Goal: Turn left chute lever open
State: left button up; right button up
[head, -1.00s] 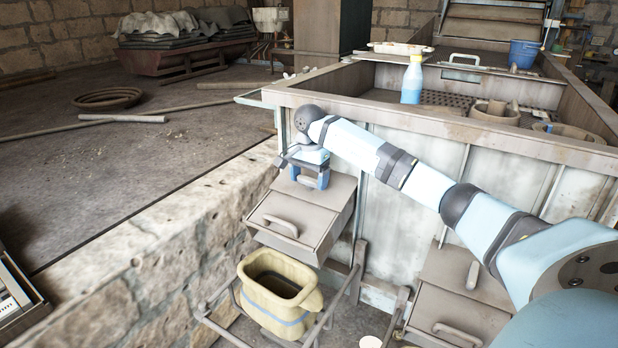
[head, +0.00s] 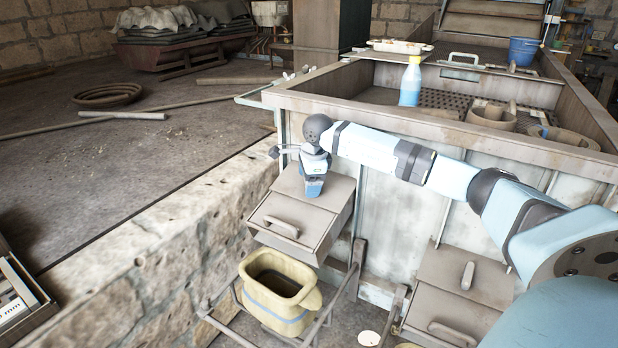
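The left chute (head: 322,232) is a grey-brown metal box on the outside of the trough wall, with a bar handle (head: 281,226) on its front. My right gripper (head: 313,187) points down over the chute's top, its blue fingers at or just above the surface. The fingers overlap in this view, so their gap is hidden. No lever shows clearly on the left chute; the gripper covers the part of the top where one could be. I cannot tell whether it touches or holds anything. My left gripper is out of view.
A yellow bucket (head: 262,303) stands on a metal frame below the left chute. The right chute (head: 435,310) has an upright lever (head: 468,275) on its top. A stone ledge (head: 150,250) runs along the left. A blue bottle (head: 410,84) stands by the trough rim.

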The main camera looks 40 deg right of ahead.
jog(key=m+h, duration=0.1)
jog(key=m, duration=0.3)
jog(key=shift+t, duration=0.4)
jog(key=shift+s+a+m+t+h, duration=0.1)
jog(key=shift+m+t+h, duration=0.25)
jog(key=shift+m, duration=1.75)
jog(key=o, duration=0.8)
jog(key=shift+r, duration=0.1)
jog(key=p+v, duration=0.1)
jog(key=v, duration=1.2)
jog(key=shift+s+a+r, duration=0.1)
jog(key=shift+a+r, duration=0.1)
jog(key=shift+r, duration=0.1)
